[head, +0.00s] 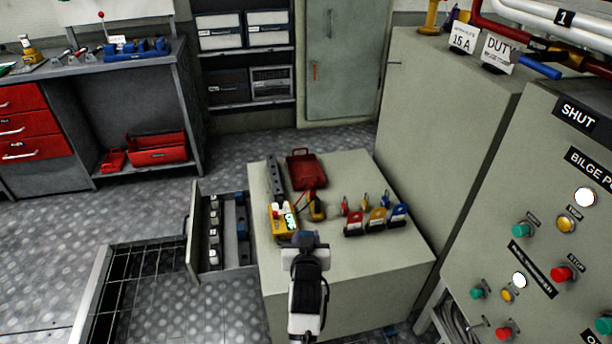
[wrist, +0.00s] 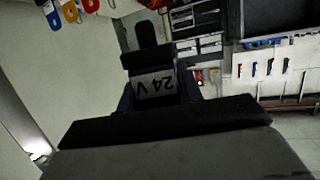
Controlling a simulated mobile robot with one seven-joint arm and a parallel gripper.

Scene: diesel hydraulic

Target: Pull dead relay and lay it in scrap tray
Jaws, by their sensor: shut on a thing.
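My gripper (head: 306,240) is above the front part of the grey cabinet top. In the wrist view it is shut on a dark block with a pale "24 V" label (wrist: 157,86), which appears to be the relay. The label reads upside down. The block is mostly hidden by my gripper in the head view. A small red tray (head: 306,168) lies at the back of the cabinet top. A larger red bin (head: 158,150) stands under the workbench. I cannot tell which one is the scrap tray.
A yellow device with a lit display (head: 283,222), a yellow meter (head: 316,207) and several coloured padlocks (head: 376,218) stand on the cabinet top (head: 350,262). An open drawer (head: 194,232) with small parts juts out at left. A control panel (head: 545,215) rises at right.

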